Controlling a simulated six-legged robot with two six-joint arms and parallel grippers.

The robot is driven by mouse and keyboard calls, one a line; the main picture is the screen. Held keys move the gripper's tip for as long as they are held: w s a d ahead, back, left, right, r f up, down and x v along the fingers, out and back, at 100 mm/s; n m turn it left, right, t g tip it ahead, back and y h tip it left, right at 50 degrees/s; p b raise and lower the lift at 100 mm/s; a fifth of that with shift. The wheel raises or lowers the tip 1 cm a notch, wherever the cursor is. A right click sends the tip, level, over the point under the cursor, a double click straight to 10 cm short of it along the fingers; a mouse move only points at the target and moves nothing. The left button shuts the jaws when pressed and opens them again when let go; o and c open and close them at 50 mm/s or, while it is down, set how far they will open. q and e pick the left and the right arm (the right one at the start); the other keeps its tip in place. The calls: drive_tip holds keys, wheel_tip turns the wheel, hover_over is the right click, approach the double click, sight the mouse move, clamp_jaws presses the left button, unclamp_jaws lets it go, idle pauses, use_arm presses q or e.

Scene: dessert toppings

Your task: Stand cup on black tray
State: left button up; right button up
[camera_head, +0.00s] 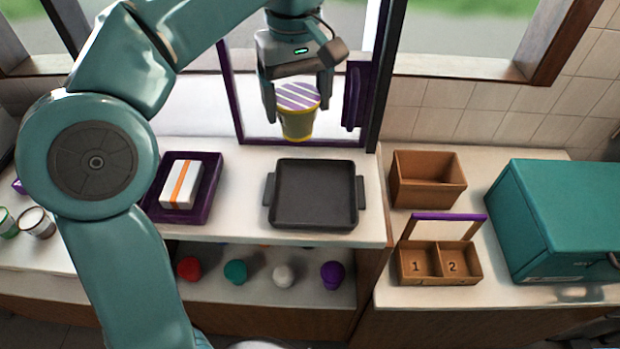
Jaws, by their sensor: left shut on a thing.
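My left gripper (298,98) is shut on a yellow cup (298,127) with a purple-and-white striped top. It holds the cup upright in the air, above and behind the black tray. The black tray (313,194) is square with a low rim and a handle on each side. It lies empty on the white counter, and the cup is apart from it. My right gripper is not in view.
A purple tray (213,205) with a white box (180,184) is left of the black tray. Right are an open brown box (428,185), a two-compartment caddy (418,265) and a teal appliance (560,222). A purple frame (231,105) stands behind. Several coloured toppings sit on the shelf below.

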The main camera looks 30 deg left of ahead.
sight(297, 123)
use_arm(q)
drive_tip(key=f, duration=0.1)
drive_tip(key=s+f, duration=0.1)
drive_tip(key=f, duration=0.1)
drive_tip(key=f+b, duration=0.1)
drive_tip(key=f, duration=0.1)
drive_tip(key=shift+s+d+f, duration=0.1)
drive_tip(key=shift+s+d, duration=0.15)
drive_tip(key=f, duration=1)
drive_tip(key=shift+w+f, duration=0.4)
drive_tip(key=shift+w+a+f, duration=0.1)
drive_tip(key=shift+w+f, duration=0.05)
drive_tip(key=shift+s, duration=0.4)
drive_tip(key=o, duration=1.4)
drive_tip(key=shift+b, duration=0.3)
drive_tip(key=o, duration=0.3)
drive_tip(key=shift+w+f, duration=0.1)
drive_tip(key=shift+w, duration=0.25)
drive_tip(key=shift+s+r+p, duration=0.25)
drive_tip(key=shift+r+p, duration=0.05)
drive_tip(key=shift+r, duration=0.1)
wheel_tip(297, 123, up, 11)
drive_tip(key=shift+f+p, duration=0.1)
drive_tip(key=shift+p, duration=0.25)
drive_tip(key=shift+w+r, duration=0.15)
drive_tip(key=shift+r, duration=0.3)
